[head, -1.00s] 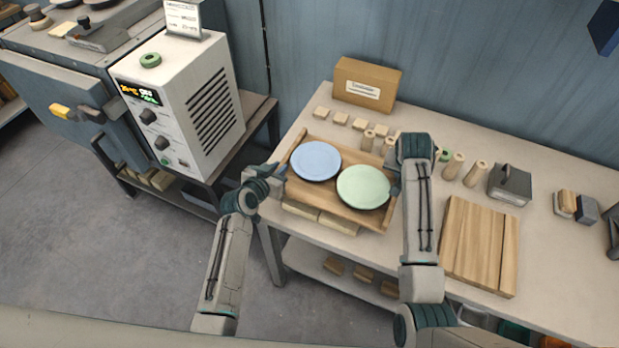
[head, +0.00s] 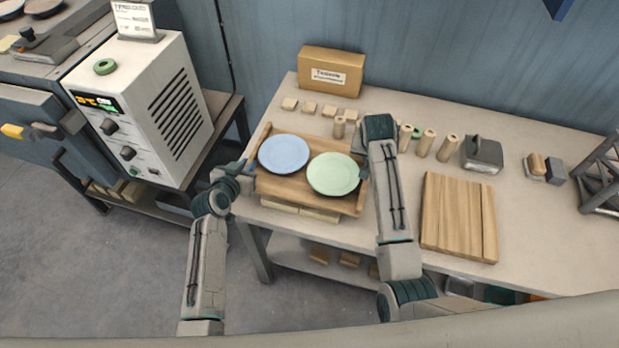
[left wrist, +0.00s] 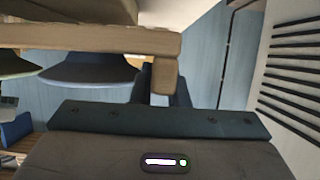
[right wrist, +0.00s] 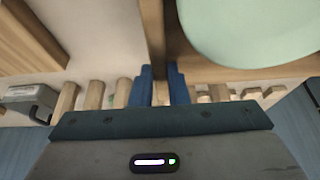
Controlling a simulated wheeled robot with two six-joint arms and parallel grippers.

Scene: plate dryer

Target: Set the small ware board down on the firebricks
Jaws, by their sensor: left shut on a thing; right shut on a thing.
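The small ware board (head: 290,189) is a wooden tray with raised end rails. It carries a blue plate (head: 284,153) and a green plate (head: 333,174). My left gripper (head: 248,170) is shut on its left end, and the rail shows between the fingers in the left wrist view (left wrist: 164,76). My right gripper (head: 364,172) is shut on its right end, also seen in the right wrist view (right wrist: 160,90). Pale firebricks (head: 279,205) show under the board's front edge. I cannot tell whether the board touches them; their rear parts are hidden.
Small pale blocks (head: 308,108) and a cardboard box (head: 331,74) stand behind the board. Several wooden cylinders (head: 425,143) and a grey weight (head: 482,154) are at the right. A larger wooden board (head: 455,217) lies at the right front. A white control unit (head: 140,110) stands left of the table.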

